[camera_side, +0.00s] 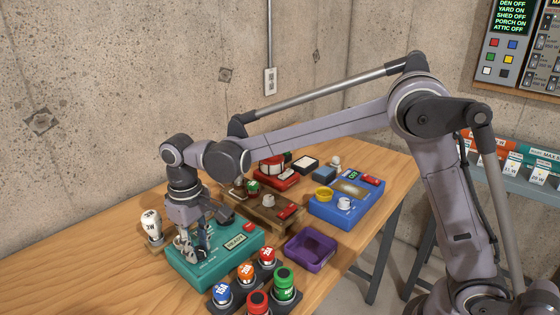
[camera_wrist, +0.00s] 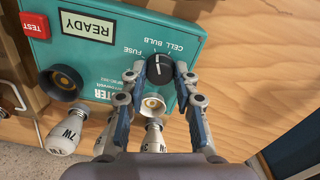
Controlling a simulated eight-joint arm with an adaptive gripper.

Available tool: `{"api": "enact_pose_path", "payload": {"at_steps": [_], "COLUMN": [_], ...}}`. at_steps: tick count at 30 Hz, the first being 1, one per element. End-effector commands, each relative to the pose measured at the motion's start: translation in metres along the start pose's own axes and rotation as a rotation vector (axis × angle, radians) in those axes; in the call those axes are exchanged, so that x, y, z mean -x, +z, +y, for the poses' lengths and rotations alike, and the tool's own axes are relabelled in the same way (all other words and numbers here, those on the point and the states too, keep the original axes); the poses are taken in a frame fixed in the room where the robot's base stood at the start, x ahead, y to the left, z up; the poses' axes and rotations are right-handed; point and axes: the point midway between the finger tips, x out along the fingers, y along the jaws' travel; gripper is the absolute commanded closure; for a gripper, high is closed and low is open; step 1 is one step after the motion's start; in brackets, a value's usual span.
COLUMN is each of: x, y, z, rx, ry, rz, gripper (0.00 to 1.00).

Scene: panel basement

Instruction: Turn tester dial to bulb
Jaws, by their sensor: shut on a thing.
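The teal tester (camera_side: 232,258) sits on the wooden table, and its top fills much of the wrist view (camera_wrist: 105,65). Its screen (camera_wrist: 86,28) reads READY, with a red TEST button (camera_wrist: 35,25) beside it. The black dial (camera_wrist: 159,70) has a white mark, with the labels FUSE, CELL and BULB around it, upside down in this view. The mark points roughly up the picture, toward the CELL and BULB lettering; I cannot tell the exact setting. My gripper (camera_wrist: 160,76) is closed around the dial, one finger on each side. In the side view my gripper (camera_side: 194,248) hides the dial.
A white bulb (camera_side: 152,224) stands left of the tester. Coloured fuses (camera_side: 246,271) stand in front. A purple tray (camera_side: 310,250) and a blue device (camera_side: 347,205) lie to the right. White bulbs (camera_wrist: 60,140) show near the tester in the wrist view.

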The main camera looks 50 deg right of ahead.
Motion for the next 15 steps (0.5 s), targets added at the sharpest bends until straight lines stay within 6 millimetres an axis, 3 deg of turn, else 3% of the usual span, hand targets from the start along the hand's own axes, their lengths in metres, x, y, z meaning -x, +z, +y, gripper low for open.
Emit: {"api": "enact_pose_path", "payload": {"at_steps": [3, 4, 5, 15], "x": [0.0006, 0.0006, 0.0006, 0.0019], "y": [-0.0006, -0.0006, -0.0006, -0.0002], "z": [-0.0002, -0.0002, -0.0002, 0.0], "rx": [0.001, 0.001, 0.001, 0.001], "ry": [0.0, 0.0, 0.0, 0.0], "rz": [0.002, 0.002, 0.002, 0.001], "gripper": [1.0, 0.65, 0.61, 0.61]}}
